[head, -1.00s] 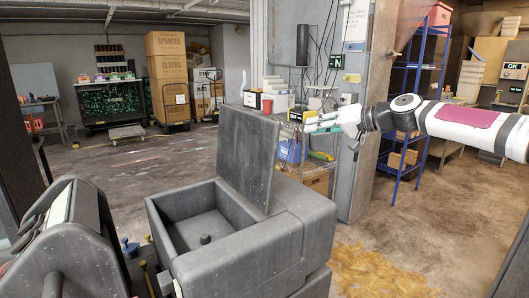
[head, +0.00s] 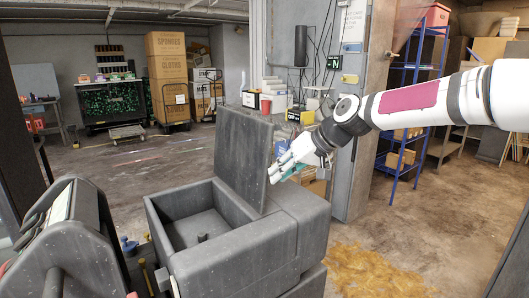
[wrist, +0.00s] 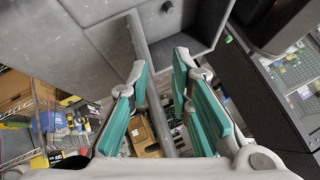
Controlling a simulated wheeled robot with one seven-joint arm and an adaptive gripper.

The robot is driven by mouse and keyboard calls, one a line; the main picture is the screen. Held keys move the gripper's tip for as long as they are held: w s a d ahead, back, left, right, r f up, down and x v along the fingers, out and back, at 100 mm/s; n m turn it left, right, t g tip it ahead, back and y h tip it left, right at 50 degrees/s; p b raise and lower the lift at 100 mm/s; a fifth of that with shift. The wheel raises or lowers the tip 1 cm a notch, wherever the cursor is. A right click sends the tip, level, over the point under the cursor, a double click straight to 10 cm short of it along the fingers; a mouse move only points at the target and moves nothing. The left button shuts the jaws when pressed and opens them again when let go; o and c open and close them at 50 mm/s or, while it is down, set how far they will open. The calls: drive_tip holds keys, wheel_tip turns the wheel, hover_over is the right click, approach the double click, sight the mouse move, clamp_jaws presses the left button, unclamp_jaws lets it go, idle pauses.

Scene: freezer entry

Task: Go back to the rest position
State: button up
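My gripper (head: 278,172) is just right of the upright grey lid (head: 243,150) in the head view, with nothing held. In the wrist view my gripper (wrist: 160,63) has its two teal-padded fingers apart. The lid's thin edge (wrist: 157,112) shows between the fingers in that view, with space on both sides, and I cannot tell how far beyond them it lies. The lid stands open on a grey box (head: 245,252). The box's open compartment holds a small dark knob (head: 202,238). My arm reaches in from the right, above the box's right side.
A grey machine with a rounded frame (head: 72,240) stands at the left of the box. A blue shelf rack (head: 410,110) and a grey pillar (head: 352,150) stand behind my arm. A yellow-brown patch (head: 375,272) marks the floor at right. Open floor lies back left.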

drive_tip(key=s+d+r+m+h+p, duration=0.1)
drive_tip(key=s+d, duration=0.4)
drive_tip(key=s, duration=0.9)
drive_tip(key=s+d+r+m+h+p, duration=0.1)
drive_tip(key=s+d+h, duration=0.3)
drive_tip(key=s, duration=1)
drive_tip(key=s+d+r+m+h+p, duration=0.1)
drive_tip(key=s+d, duration=0.4)
drive_tip(key=s, duration=0.9)
drive_tip(key=shift+d+m+h, duration=0.3)
drive_tip(key=shift+m+h, duration=0.4)
drive_tip(key=shift+s, duration=0.1)
